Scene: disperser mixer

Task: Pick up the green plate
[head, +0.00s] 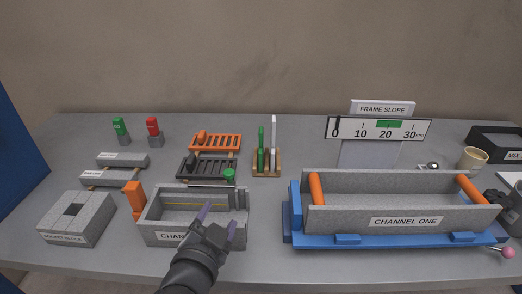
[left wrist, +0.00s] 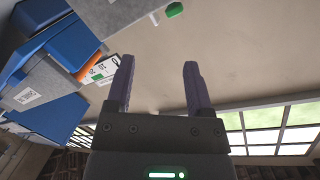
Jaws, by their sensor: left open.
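The green plate (head: 261,150) is thin and stands upright in a small wooden rack (head: 267,172) at the middle back of the table, left of a taller white plate (head: 273,145). My left gripper (head: 218,218) is open and empty, over the small grey channel box at the front, below and left of the rack. In the left wrist view its two purple fingers (left wrist: 159,75) stand apart with nothing between them. A green thing shows at that view's top edge, but I cannot tell what it is. A dark part at the head view's right edge (head: 505,208) may be my right gripper.
The small channel box (head: 157,222) and a grey socket block (head: 60,232) stand at front left. Orange and black racks (head: 216,141) lie left of the wooden rack. A large channel (head: 345,219) in a blue frame fills the right.

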